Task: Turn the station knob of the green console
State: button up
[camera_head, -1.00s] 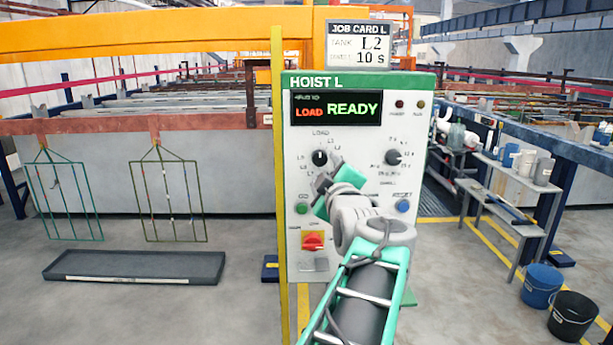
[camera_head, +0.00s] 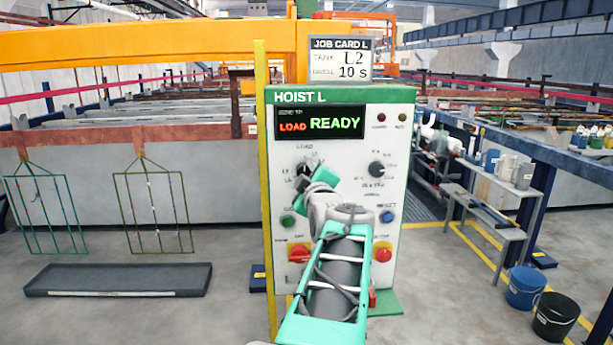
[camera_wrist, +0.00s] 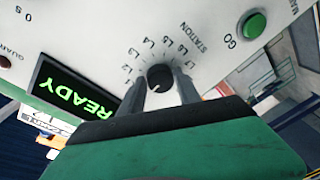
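The green-trimmed console (camera_head: 340,230), headed HOIST L, stands in front of me. Its display (camera_head: 320,122) reads LOAD and READY. The station knob (camera_wrist: 159,77) is round and black, ringed by labels including L2 to L6; in the head view it is partly hidden by my gripper (camera_head: 310,177). In the wrist view my gripper's (camera_wrist: 158,84) two grey fingers stand either side of the knob, with small gaps seeming to show. I cannot tell if either finger touches it, nor clearly which label the knob points to. The job card (camera_head: 340,59) reads tank L2, 10 s.
A second dial (camera_head: 377,169) sits right of the station knob. Below are a green GO button (camera_head: 288,221), a blue button (camera_head: 387,216) and red-and-yellow switches (camera_head: 299,252). A yellow post (camera_head: 268,190) runs along the console's left edge. Buckets (camera_head: 525,287) stand right.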

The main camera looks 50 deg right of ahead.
grip_shut()
jog(key=shift+f+m+b, duration=0.15)
jog(key=shift+m+b, duration=0.25)
jog(key=shift+b, duration=0.35)
jog(key=shift+w+a+m+h+b, duration=0.1)
jog(key=shift+m+h+b, duration=0.3)
jog(key=shift+m+b, duration=2.35)
jog(key=shift+m+h+b, duration=0.4)
jog(key=shift+m+b, duration=1.95)
jog(key=shift+m, duration=0.7)
jog(key=shift+o, duration=2.3)
grip_release()
